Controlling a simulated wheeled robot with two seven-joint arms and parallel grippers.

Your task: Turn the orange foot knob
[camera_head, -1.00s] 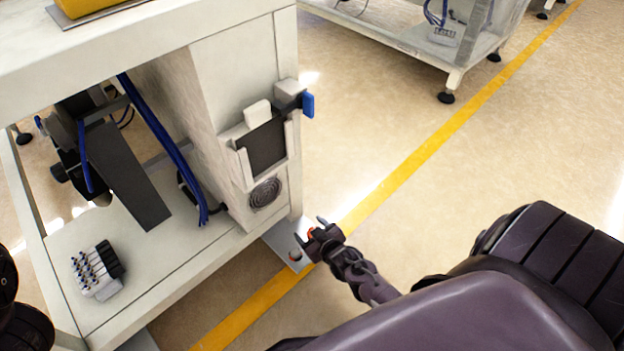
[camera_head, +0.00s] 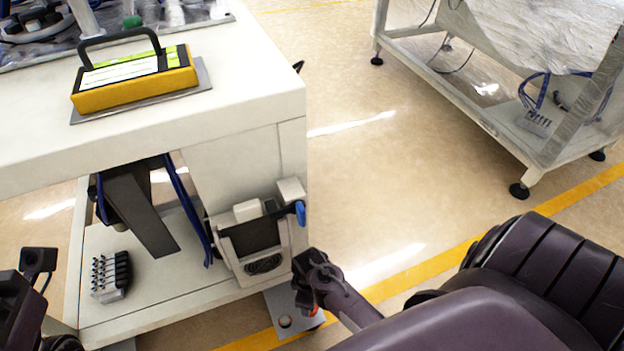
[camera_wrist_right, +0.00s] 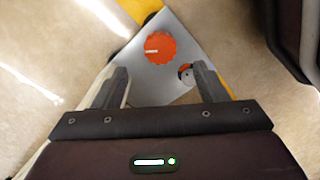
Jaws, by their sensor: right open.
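The orange foot knob (camera_wrist_right: 160,50) is a round, ridged disc with a white mark on a grey metal foot plate (camera_wrist_right: 148,90). In the head view only a sliver of orange (camera_head: 315,312) shows beneath my right gripper (camera_head: 305,282). In the right wrist view my right gripper (camera_wrist_right: 160,76) is open and empty, its fingers spread wide. The knob lies ahead of and between the fingertips, apart from both. A smaller round fitting (camera_wrist_right: 186,73) sits close to the right finger. My left gripper (camera_head: 36,268) is partly visible at the left edge; its jaw opening is unclear.
A white machine frame (camera_head: 240,106) stands to the left, with a yellow panel (camera_head: 136,84) on top and a valve block (camera_head: 112,274) on its lower shelf. A second frame (camera_head: 470,118) stands at back right. Floor between them is clear.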

